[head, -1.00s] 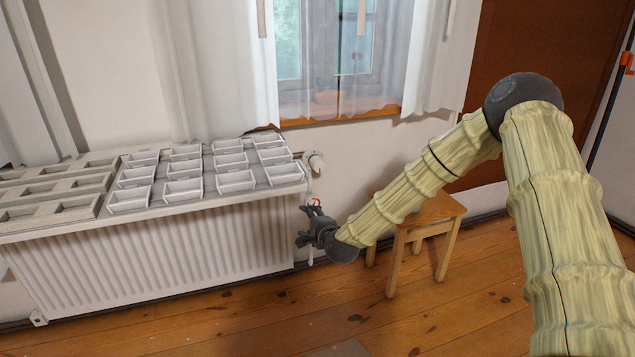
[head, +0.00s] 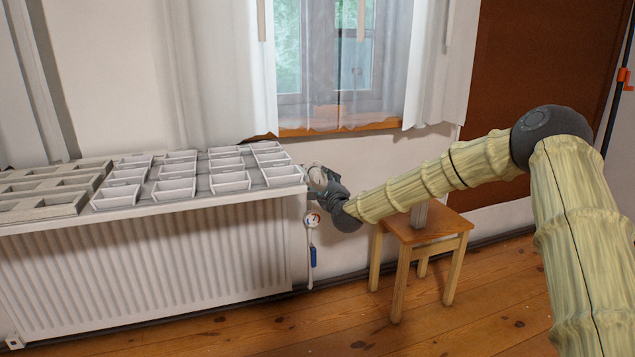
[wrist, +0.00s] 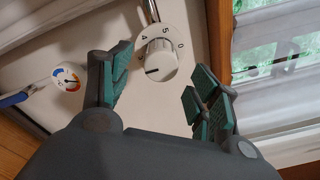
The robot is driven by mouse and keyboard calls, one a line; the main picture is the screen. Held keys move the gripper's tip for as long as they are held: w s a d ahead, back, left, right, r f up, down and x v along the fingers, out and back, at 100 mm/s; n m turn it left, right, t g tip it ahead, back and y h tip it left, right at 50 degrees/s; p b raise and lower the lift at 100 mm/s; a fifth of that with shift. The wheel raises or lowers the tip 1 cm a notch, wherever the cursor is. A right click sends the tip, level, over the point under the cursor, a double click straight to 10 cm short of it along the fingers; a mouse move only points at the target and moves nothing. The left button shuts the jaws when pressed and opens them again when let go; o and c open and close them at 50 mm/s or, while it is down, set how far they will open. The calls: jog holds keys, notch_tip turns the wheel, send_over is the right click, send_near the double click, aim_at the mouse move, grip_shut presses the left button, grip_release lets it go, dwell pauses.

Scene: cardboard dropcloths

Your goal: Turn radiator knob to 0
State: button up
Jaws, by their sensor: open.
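The radiator knob (wrist: 158,60) is a white round dial in the wrist view, with 4, 5 and 0 readable around its rim. A dark mark on its face points to the lower left, away from the 0. In the head view the knob (head: 317,178) sits at the radiator's upper right end, partly hidden by my gripper (head: 324,187). In the wrist view my gripper (wrist: 157,82) is open. One finger is left of the knob and the other is to its lower right. I cannot tell whether either touches it.
The white radiator (head: 150,262) carries several trays (head: 174,190) on top. A small round gauge (head: 312,220) hangs below the knob; it also shows in the wrist view (wrist: 67,78). A wooden stool (head: 440,226) stands below my arm. A curtained window (head: 330,70) is behind.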

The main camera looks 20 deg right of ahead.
aim_at(320, 179)
jog(key=shift+w+b, duration=0.95)
jog(key=shift+w, duration=2.1)
jog(key=c, duration=1)
